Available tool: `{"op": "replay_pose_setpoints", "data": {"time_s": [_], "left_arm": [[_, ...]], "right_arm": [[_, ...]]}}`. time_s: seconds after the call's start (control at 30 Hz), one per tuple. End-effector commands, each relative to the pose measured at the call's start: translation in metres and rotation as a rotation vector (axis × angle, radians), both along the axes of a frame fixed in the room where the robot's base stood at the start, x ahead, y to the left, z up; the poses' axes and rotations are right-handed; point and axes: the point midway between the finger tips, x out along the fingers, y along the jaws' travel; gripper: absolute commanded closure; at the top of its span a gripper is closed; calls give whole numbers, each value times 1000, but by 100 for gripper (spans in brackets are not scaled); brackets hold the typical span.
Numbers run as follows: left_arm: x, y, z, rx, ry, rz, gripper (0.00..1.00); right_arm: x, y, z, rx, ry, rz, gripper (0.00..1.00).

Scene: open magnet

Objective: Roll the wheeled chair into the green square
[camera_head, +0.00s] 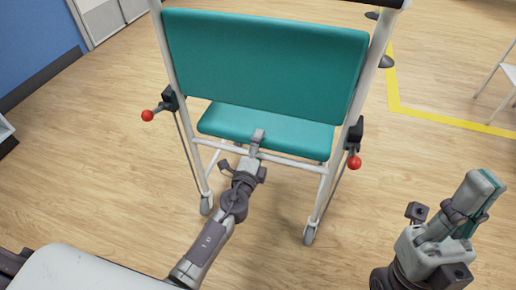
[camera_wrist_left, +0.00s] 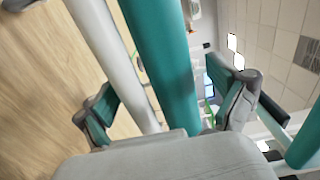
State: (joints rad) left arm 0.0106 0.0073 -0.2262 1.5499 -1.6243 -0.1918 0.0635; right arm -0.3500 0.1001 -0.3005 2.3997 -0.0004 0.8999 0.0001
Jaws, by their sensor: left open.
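The wheeled chair (camera_head: 265,55) stands in front of me with its teal backrest toward me. It has a teal seat, a white tube frame, small grey wheels and a red-knobbed lever on each side. My left gripper (camera_head: 254,152) is behind the chair, below the backrest, at the rear edge of the seat. In the left wrist view the left gripper (camera_wrist_left: 168,106) is open, with a white tube and a teal pad of the chair (camera_wrist_left: 160,50) showing between its fingers; contact is unclear. My right gripper (camera_head: 472,205) is at the lower right, apart from the chair. No green square is clearly visible.
Yellow tape (camera_head: 410,109) marks the wooden floor at the right. A white-framed piece of furniture (camera_head: 497,78) stands at the right edge. A white cabinet (camera_head: 110,17) and a blue wall (camera_head: 35,40) are at the upper left. Floor beside the chair is clear.

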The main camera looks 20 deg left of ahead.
Motion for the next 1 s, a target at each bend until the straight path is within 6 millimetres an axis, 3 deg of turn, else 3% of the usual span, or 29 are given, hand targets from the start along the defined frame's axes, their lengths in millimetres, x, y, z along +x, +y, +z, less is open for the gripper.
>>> {"op": "replay_pose_setpoints", "data": {"time_s": [0.2,0.77,1.0], "left_arm": [[0,0,0,-1,0,0,7],[-1,0,-1,-1,1,0,100],[-1,0,-6,-1,3,0,100]], "right_arm": [[0,0,0,0,0,0,100],[0,0,0,0,0,0,100],[0,0,-5,0,0,0,100]]}}
